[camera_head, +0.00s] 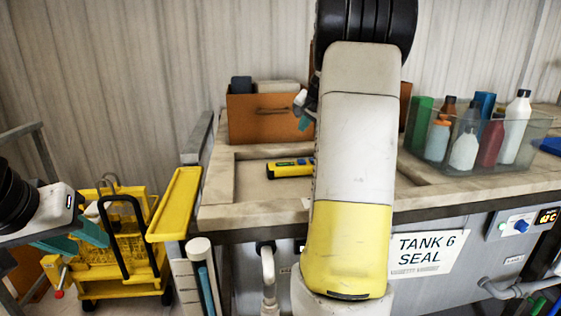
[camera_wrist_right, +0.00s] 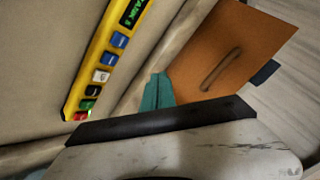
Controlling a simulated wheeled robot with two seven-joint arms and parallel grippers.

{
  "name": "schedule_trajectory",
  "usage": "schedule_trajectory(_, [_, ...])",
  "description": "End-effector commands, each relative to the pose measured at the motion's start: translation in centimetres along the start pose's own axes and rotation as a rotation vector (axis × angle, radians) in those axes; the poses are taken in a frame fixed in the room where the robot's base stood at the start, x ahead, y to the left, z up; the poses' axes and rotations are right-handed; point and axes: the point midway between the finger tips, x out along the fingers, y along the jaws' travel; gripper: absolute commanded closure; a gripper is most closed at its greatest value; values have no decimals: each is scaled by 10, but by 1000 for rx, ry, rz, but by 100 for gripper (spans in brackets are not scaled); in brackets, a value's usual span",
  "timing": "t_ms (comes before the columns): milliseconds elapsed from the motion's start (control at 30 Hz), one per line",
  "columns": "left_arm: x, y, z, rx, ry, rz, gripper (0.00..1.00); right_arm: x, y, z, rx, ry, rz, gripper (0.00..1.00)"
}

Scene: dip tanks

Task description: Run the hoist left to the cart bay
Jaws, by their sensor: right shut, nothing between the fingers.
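A yellow hoist pendant (camera_head: 290,169) lies on the counter behind my right arm, its right end hidden. The right wrist view shows the pendant (camera_wrist_right: 106,62) closer, with a column of blue, white, black, green and red buttons and a green-lit display that seems to read "TANK 5". My right gripper (camera_wrist_right: 157,92) is shut and empty, apart from the pendant; its teal tip (camera_head: 305,122) shows beside my arm. A yellow wheeled cart (camera_head: 152,268) with a basket stands at lower left. My left gripper (camera_head: 72,238) overlaps it in view; its jaw gap is unclear. The hoist itself is not visible.
An orange-brown box (camera_head: 258,120) stands at the back of the counter. A clear bin (camera_head: 535,135) of bottles is at right, above the "TANK 6 SEAL" sign (camera_head: 425,252). A yellow tray (camera_head: 175,204) juts out beside the counter's left end.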

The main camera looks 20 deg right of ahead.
Motion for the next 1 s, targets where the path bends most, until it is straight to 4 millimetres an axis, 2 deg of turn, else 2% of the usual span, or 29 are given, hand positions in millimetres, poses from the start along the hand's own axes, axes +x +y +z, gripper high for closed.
schedule_trajectory(267, [0,0,0,0,0,0,64,6,4,4,3,-2,0,100])
schedule_trajectory(700, [0,0,0,0,0,0,64,47,35,34,4,-2,2,100])
schedule_trajectory(1000, [0,0,0,0,0,0,64,61,44,44,1,0,0,100])
